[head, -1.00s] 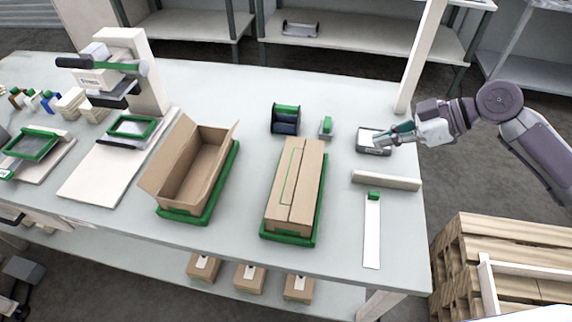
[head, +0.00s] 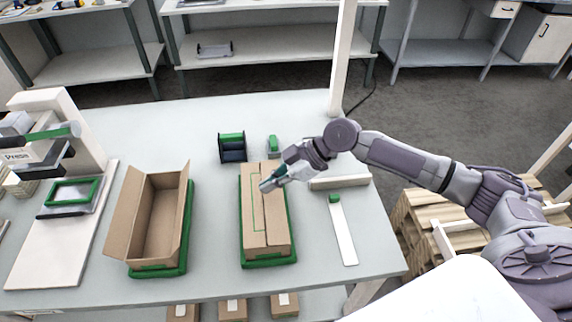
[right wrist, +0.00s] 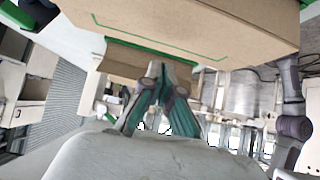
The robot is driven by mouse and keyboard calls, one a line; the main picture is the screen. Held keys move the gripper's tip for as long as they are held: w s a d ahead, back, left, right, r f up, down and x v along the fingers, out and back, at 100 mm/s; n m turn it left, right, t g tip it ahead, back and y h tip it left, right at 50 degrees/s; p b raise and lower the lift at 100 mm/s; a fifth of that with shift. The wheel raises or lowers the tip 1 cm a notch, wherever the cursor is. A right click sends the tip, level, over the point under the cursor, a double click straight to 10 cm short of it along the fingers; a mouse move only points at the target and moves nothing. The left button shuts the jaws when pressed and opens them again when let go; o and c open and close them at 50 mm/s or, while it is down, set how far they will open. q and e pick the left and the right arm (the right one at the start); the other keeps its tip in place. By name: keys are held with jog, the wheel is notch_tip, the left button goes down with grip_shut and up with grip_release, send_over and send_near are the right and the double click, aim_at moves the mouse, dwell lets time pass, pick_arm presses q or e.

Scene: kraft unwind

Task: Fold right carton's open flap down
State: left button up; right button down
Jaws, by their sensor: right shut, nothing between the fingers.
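The right carton (head: 256,232) is a long brown box in a green tray (head: 246,264) on the table. Its two top panels look about flat, with a dark seam between them and a green outline on the left panel. My right gripper (head: 266,184) is over the carton's far right part, fingers pointing left. Its fingers are shut and empty. In the right wrist view the fingertips (right wrist: 160,72) are close to the carton (right wrist: 190,30); I cannot tell whether they touch it. The gripper and arm hide the carton's far right corner. My left gripper is out of view.
The left carton (head: 125,220) stands open in its own green tray (head: 187,225). A dark blue and green holder (head: 232,148) and a small green item (head: 272,146) stand behind the right carton. A white strip (head: 343,235) lies right of it. A press (head: 45,150) stands at left.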

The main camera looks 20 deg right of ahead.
aim_at(274, 198)
notch_tip(274, 198, down, 2)
jog(key=shift+d+f+p, duration=0.1)
jog(key=shift+f+p, duration=0.1)
jog(key=shift+p, duration=0.1)
jog(key=shift+d+f, duration=0.1)
jog(key=shift+f, duration=0.35)
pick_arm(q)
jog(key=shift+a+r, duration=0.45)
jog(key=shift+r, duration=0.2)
pick_arm(e)
jog(key=shift+f, duration=0.1)
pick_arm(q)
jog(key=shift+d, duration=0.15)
